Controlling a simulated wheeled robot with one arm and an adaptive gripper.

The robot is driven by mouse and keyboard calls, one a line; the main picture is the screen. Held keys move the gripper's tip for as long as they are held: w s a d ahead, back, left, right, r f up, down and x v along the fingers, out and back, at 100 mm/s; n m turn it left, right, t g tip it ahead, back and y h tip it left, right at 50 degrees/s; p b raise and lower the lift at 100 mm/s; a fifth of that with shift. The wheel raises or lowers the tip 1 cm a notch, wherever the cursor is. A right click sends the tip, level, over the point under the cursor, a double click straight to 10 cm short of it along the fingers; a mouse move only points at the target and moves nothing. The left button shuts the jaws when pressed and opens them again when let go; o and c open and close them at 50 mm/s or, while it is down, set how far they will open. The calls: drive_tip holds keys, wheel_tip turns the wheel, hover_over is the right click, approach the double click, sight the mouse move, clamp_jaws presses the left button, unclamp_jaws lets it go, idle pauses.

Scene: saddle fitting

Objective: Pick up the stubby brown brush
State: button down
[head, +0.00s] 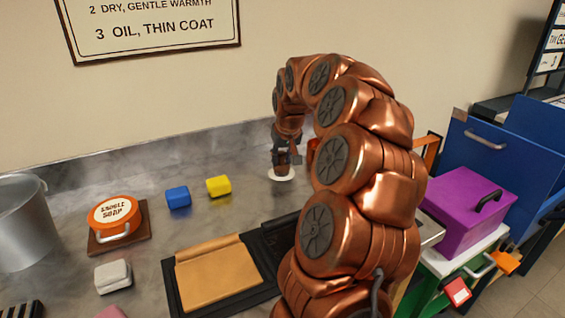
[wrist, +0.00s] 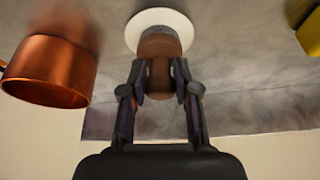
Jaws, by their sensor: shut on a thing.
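The stubby brown brush (wrist: 158,45) is between the two fingers of my gripper (wrist: 160,82) in the wrist view. The fingers are shut on its sides. In the head view my gripper (head: 281,156) points down at the back of the counter, with the brown brush (head: 284,171) small and partly hidden below it. A round white disc (wrist: 176,18) lies at the brush's far end; it also shows under the brush in the head view (head: 280,178). I cannot tell whether brush and disc touch.
A copper cup (wrist: 50,70) is close beside the gripper. Yellow (head: 218,186) and blue (head: 178,197) blocks, a saddle soap tin (head: 115,213) and a tan leather pad (head: 216,272) are on the counter. A purple box (head: 468,212) stands right of my arm.

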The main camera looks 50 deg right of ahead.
sight(282, 153)
drive_tip(key=shift+r, duration=0.1)
drive_tip(key=shift+r, duration=1.75)
drive_tip(key=s+a+r+b, duration=0.1)
drive_tip(key=s+a, duration=0.8)
drive_tip(key=a, duration=0.4)
drive_tip(key=shift+r+b, duration=0.2)
drive_tip(key=shift+b, duration=0.1)
